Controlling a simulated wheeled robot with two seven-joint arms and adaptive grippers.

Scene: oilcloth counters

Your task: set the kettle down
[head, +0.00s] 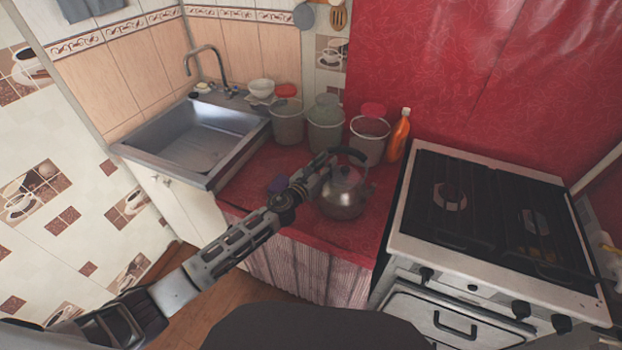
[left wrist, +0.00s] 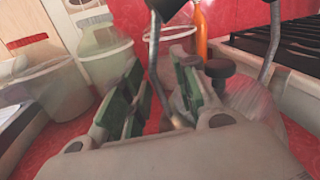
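The metal kettle (head: 343,196) stands upright on the red oilcloth counter (head: 262,172), left of the stove, and appears to rest on it. Its dark arched handle and lid knob are on top. My left gripper (head: 327,160) is at the handle's left side. In the left wrist view the green-padded fingers of the left gripper (left wrist: 160,95) stand apart, with one metal handle support between them and visible gaps around it. The kettle (left wrist: 250,98) is partly hidden behind the right finger there. My right gripper is not in view.
Several lidded containers, one a grey-green bucket (head: 326,130), and an orange bottle (head: 399,136) stand behind the kettle. The stove (head: 490,215) is close on the right. The sink (head: 200,140) is left.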

